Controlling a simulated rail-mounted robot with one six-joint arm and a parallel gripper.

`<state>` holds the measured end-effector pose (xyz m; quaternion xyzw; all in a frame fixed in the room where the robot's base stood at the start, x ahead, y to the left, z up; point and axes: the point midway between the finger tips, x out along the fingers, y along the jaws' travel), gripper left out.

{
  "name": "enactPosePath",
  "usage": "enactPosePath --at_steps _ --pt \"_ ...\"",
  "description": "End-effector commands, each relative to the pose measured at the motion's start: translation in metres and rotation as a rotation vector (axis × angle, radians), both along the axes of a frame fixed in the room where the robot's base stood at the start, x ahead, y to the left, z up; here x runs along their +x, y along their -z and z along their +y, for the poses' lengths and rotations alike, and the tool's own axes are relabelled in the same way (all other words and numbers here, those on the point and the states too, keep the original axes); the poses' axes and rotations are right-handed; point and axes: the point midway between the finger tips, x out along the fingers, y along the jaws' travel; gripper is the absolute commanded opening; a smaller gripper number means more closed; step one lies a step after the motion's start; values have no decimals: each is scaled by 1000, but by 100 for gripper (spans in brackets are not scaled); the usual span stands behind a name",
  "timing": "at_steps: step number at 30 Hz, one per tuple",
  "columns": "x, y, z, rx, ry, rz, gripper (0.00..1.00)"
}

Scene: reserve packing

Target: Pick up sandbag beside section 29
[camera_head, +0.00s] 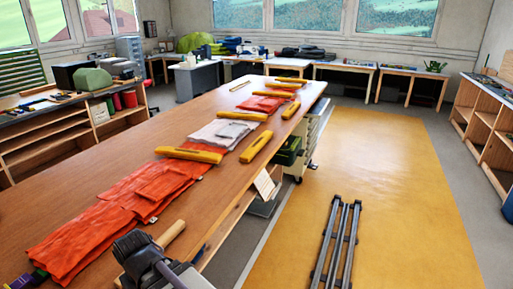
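Several long yellow sandbags lie on the long wooden table. One lies across the near orange fabric (90,235) at its far end; this is the nearest yellow sandbag (188,155). Another sandbag (256,146) lies at the right edge, and one (243,115) lies across the white fabric (215,133). More lie farther back, such as the sandbag at the right edge (290,109). No number 29 is readable, so I cannot tell which section is which. My gripper (135,246), dark grey, shows at the bottom beside a tan rod-like piece (172,233); its fingers are not clear.
The wooden table (120,165) runs away from me. A white card (265,185) and a green bin (288,150) are at its right side. Grey rails (337,240) lie on the yellow floor (390,170), which is otherwise clear. Shelves (60,140) stand left.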

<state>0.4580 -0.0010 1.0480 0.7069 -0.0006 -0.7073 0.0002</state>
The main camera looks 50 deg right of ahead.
Motion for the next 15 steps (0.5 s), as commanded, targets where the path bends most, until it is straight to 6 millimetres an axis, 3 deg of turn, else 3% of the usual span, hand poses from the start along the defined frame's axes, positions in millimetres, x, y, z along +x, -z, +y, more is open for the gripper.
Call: enactPosePath --at_steps 2,15 --pt "0 0 0 0 0 0 19" --pt "0 0 0 0 0 0 61"
